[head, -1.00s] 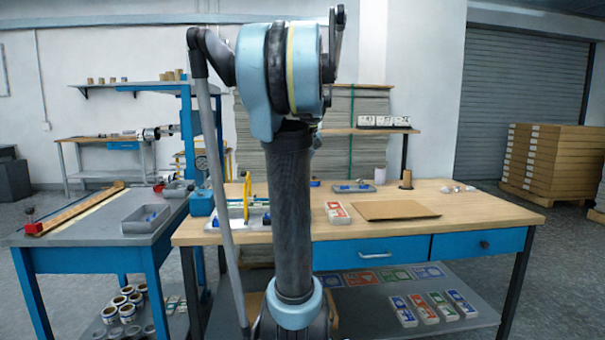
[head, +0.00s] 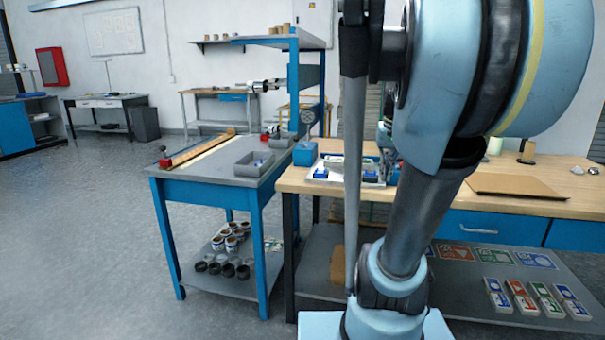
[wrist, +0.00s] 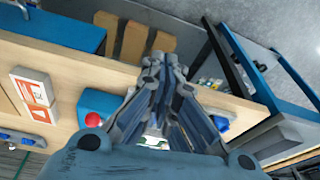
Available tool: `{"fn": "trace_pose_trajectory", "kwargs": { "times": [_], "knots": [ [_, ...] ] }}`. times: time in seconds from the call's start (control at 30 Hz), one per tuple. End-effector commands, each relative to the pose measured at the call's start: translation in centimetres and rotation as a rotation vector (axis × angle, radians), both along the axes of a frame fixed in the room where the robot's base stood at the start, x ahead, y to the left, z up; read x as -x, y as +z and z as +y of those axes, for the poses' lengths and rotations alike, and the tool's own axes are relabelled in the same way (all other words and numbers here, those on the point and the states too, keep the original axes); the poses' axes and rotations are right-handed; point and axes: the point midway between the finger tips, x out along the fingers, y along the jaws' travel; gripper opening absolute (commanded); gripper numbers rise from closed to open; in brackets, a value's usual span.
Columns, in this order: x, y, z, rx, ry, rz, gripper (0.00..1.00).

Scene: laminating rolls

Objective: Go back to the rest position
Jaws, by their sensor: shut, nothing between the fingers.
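My gripper (wrist: 162,72) shows in the wrist view with its fingers together and nothing between them. It is above the front edge of the wooden workbench (wrist: 75,55), apart from the things on it. In the head view my arm stands large at the centre right and hides the middle of the workbench (head: 455,188). I cannot make out the gripper itself in the head view.
A grey side table (head: 215,172) with blue legs stands left of the workbench, holding a grey tray (head: 248,168). A red-and-white box (wrist: 33,95) lies on the workbench. Several rolls (head: 228,240) sit on the side table's lower shelf. Open floor (head: 80,230) lies to the left.

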Motion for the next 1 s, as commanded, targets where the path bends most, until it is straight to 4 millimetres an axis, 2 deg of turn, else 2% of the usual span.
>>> {"fn": "trace_pose_trajectory", "kwargs": {
  "times": [0.1, 0.4, 0.6, 0.73, 1.0],
  "knots": [
    [3.4, -3.3, 2.2, 0.005, 0.031, 0.009, 0.00],
    [11.2, -11.9, 5.6, 0.022, 0.097, 0.030, 0.00],
    [14.5, -16.1, 6.5, 0.032, 0.124, 0.038, 0.00],
    [15.4, -17.3, 6.7, 0.034, 0.132, 0.041, 0.00],
    [15.5, -17.4, 6.7, 0.034, 0.132, 0.041, 0.00]
  ]
}}
